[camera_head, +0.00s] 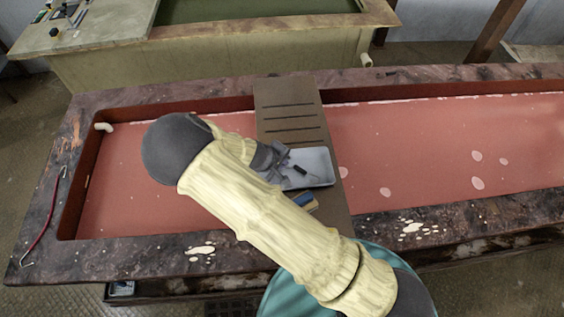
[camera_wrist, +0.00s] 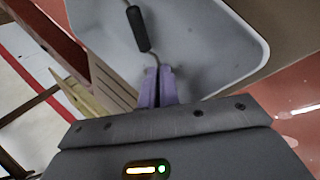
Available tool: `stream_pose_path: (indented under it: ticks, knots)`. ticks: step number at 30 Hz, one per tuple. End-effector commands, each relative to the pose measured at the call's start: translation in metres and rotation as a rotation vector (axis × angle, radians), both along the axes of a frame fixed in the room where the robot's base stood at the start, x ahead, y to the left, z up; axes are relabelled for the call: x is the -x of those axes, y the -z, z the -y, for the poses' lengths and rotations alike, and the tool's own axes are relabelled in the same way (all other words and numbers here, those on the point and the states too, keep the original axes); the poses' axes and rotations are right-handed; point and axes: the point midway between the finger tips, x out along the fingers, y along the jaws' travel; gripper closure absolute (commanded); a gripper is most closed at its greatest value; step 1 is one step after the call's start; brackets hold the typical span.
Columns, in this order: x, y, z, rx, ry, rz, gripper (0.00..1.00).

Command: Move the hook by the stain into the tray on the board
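A thin hook with a black handle (camera_wrist: 137,28) runs into the fingertips of my gripper (camera_wrist: 157,88) in the wrist view. The fingers look closed on its metal wire. The hook is over or in the pale grey tray (camera_wrist: 208,32); I cannot tell whether it touches the bottom. In the head view the tray (camera_head: 318,158) lies on the brown slotted board (camera_head: 287,93), and my gripper (camera_head: 284,160) is at its left side. The black handle (camera_head: 300,169) shows against the tray. A red-handled hook (camera_head: 45,217) lies on the left rim; an orange stain (camera_head: 67,147) is farther back there.
The board bridges a trough with a reddish floor (camera_head: 440,145). White stains lie on the front rim at left (camera_head: 202,250) and right (camera_head: 412,229). A small blue-and-yellow item (camera_head: 304,201) sits on the board in front of the tray. My arm hides part of the board and trough.

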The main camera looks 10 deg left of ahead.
Motion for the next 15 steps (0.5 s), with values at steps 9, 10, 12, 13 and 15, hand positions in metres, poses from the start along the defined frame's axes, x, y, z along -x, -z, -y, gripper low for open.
stream_pose_path:
  ticks: [9,10,12,13,15]
  knots:
    - [-0.0004,0.0073,0.0002,-0.002,0.001,0.001,1.0]
    - [-0.0007,0.0073,0.0006,-0.001,0.002,0.001,1.0]
    - [-0.0008,0.0081,0.001,-0.001,0.003,0.001,0.95]
    - [-0.0009,0.0078,0.0013,-0.001,0.003,0.001,0.89]
    - [-0.0007,0.0079,0.0012,-0.001,0.003,0.0,0.75]
